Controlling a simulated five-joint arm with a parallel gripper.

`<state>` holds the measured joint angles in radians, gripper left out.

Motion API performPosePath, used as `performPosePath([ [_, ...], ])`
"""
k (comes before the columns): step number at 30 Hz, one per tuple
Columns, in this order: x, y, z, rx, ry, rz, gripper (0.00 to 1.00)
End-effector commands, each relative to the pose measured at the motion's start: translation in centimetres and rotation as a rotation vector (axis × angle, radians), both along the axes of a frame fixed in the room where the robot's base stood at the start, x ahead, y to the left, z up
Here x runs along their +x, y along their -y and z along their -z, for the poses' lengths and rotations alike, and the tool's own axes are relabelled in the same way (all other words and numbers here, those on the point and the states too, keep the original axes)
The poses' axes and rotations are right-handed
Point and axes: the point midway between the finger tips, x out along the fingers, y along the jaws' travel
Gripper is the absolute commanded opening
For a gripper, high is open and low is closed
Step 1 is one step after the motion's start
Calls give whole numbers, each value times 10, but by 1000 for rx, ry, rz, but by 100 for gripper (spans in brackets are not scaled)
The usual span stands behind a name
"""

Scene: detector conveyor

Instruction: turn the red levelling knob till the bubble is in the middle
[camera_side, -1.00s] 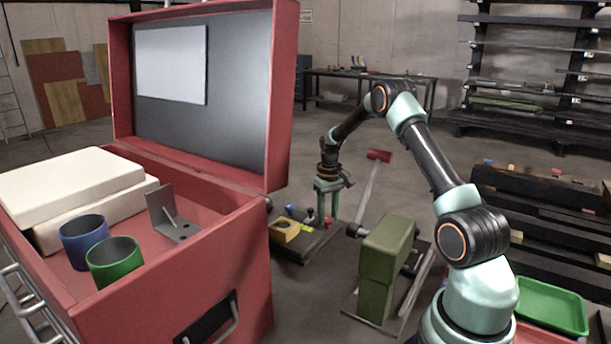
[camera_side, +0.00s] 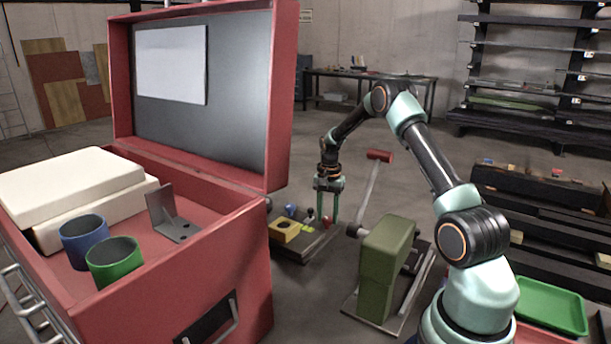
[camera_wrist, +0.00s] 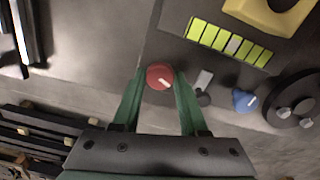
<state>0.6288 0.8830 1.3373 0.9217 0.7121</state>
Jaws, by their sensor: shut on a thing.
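The red levelling knob (camera_wrist: 159,77) is round with a short white mark pointing to the lower right in the wrist view. My gripper (camera_wrist: 160,76) is shut on it, with one green finger at each side. In the side view my gripper (camera_side: 328,218) points down at the panel's right part, where the red knob is small and partly hidden. The level strip (camera_wrist: 209,35) is a row of yellow-green segments. One pale grey-white segment, seemingly the bubble (camera_wrist: 233,45), lies about midway along the row.
Close by on the panel are a blue knob (camera_wrist: 243,101), a small grey lever (camera_wrist: 204,81), a dark round part (camera_wrist: 296,100) and a yellow block (camera_wrist: 268,14). An olive green box (camera_side: 383,270) stands right of the panel. A red chest (camera_side: 235,255) stands at left.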

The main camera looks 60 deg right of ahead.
Motion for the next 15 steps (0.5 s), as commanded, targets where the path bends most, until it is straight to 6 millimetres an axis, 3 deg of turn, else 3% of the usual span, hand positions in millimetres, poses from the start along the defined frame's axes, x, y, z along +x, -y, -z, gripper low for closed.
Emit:
performPosePath([
  [15,0,1,-2,-1,1,194,0],
])
